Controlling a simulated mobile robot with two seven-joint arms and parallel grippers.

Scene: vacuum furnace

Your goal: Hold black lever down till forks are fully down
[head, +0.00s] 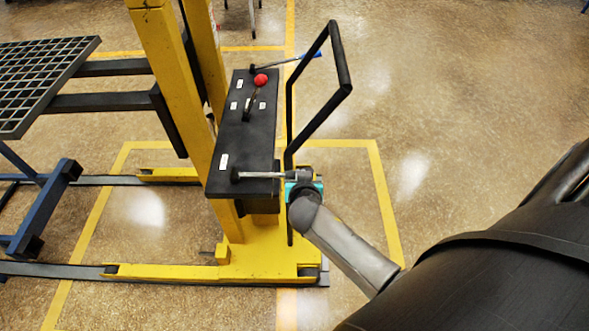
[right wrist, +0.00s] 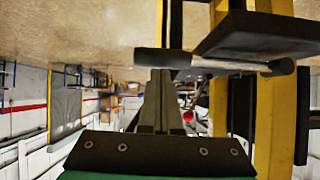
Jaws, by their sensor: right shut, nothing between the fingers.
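The black lever (head: 262,175) sticks out to the right from the near end of the stacker's black control panel (head: 232,150). In the right wrist view its black grip (right wrist: 150,61) and metal shaft (right wrist: 225,65) cross above my fingers. My right gripper (head: 304,184) is at the lever's outer end. Its fingertips (right wrist: 160,75) are together and empty, right against or just short of the grip; contact cannot be told. The forks (head: 105,102) stand raised above the floor legs at the left, with a dark grid (head: 45,75) over their ends. My left gripper is out of view.
A red-knobbed lever (head: 260,80) and a blue-handled lever (head: 305,57) sit farther along the panel. A black handle frame (head: 318,118) rises beside my right gripper. The yellow mast (head: 180,70) stands left of the panel. A blue frame (head: 45,205) is at the lower left. Floor to the right is clear.

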